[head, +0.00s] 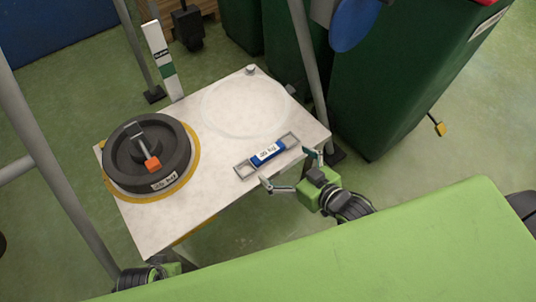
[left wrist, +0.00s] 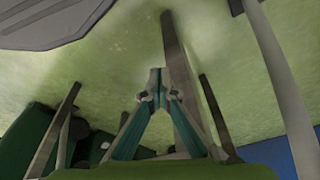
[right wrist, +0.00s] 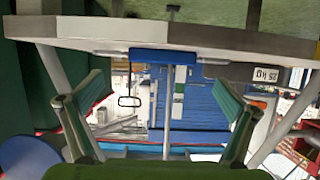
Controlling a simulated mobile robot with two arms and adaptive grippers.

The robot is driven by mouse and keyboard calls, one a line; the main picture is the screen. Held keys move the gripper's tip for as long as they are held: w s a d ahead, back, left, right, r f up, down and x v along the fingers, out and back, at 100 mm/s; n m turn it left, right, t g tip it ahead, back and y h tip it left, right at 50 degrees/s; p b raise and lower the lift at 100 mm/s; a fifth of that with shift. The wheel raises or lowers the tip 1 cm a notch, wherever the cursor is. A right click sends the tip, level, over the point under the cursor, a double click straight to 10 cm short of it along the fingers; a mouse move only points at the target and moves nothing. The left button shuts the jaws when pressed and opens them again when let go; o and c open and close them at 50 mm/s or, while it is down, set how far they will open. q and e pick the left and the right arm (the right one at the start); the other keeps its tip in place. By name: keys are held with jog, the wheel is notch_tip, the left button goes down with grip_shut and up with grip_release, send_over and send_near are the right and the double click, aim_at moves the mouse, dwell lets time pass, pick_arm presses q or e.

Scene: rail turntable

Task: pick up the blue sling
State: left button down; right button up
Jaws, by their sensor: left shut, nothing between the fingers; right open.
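The blue sling (head: 267,153) lies on the white tabletop near its right front edge. It has a blue middle with a white label and a grey loop at each end. In the right wrist view the blue sling (right wrist: 165,56) shows at the table edge, ahead of the fingers. My right gripper (head: 287,167) is open beside the sling at that edge, with nothing between its fingers (right wrist: 160,88). My left gripper (left wrist: 157,76) is shut and empty, with floor and stand legs beyond it. In the head view only part of the left arm shows at the bottom left.
The white table (head: 165,225) also carries a black round weight (head: 120,165) with an orange-tipped handle on a yellow-rimmed disc. A faint circle marks the bare back part. Grey poles (head: 305,60) stand around the table. Green bins (head: 400,80) stand at the back right.

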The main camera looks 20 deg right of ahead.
aim_at(268, 151)
jog(key=shift+b+x, duration=0.75)
jog(key=shift+x, duration=2)
jog(key=shift+w+a, duration=0.25)
jog(key=shift+a, duration=0.05)
pick_arm(q)
notch_tip(268, 151, up, 6)
pick_arm(e)
jog(key=c, duration=1.2)
